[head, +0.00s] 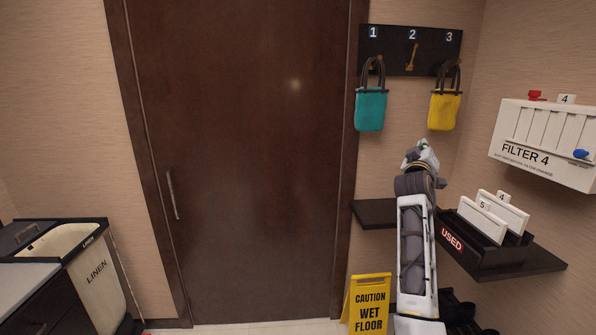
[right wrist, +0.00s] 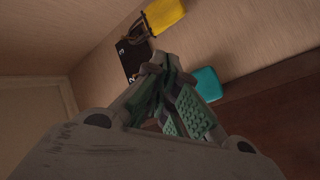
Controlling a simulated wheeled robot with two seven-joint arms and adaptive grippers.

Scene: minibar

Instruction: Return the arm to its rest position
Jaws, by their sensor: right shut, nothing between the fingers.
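My right arm reaches up from the lower right in the head view. Its gripper (head: 424,152) is raised in front of the wall, below the hook board and clear of the bags. In the right wrist view the gripper (right wrist: 160,72) has its green-padded fingers shut, with nothing between them. My left gripper and left arm are not in view.
A teal bag (head: 370,109) and a yellow bag (head: 444,111) hang from the hook board (head: 392,52). Right of my arm are the USED tray (head: 484,262) and filter box (head: 535,150). A wet floor sign (head: 371,302) and linen bin (head: 93,285) stand low.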

